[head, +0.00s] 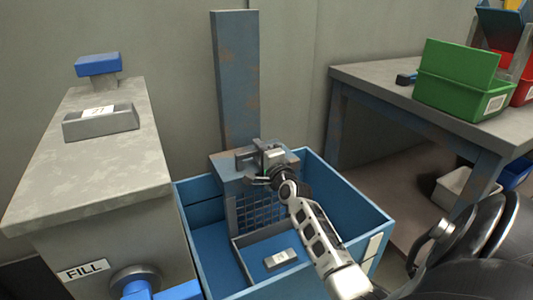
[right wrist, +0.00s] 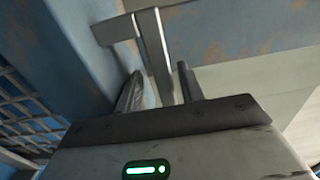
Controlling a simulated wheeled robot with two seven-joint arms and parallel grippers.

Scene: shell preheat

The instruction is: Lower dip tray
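The grey dip tray (head: 243,257) with its mesh back (head: 262,212) hangs from a blue carriage (head: 229,169) on a tall blue-grey post (head: 237,80). The tray is inside the open blue tub (head: 362,205), with a small pale block (head: 281,259) in it. My right gripper (head: 262,172) is at the carriage's grey handle. In the right wrist view the handle's metal bar (right wrist: 152,40) passes between the fingers of the right gripper (right wrist: 160,88). The fingers look apart, with a gap beside the bar. My left gripper is not in view.
A stone-topped bench (head: 95,170) at left bears a grey dish (head: 100,122) labelled 27 and a blue-topped fixture (head: 98,66). Below is a FILL sign (head: 83,270) by a blue-handled valve (head: 135,280). A worktable (head: 400,95) at right holds a green bin (head: 460,85).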

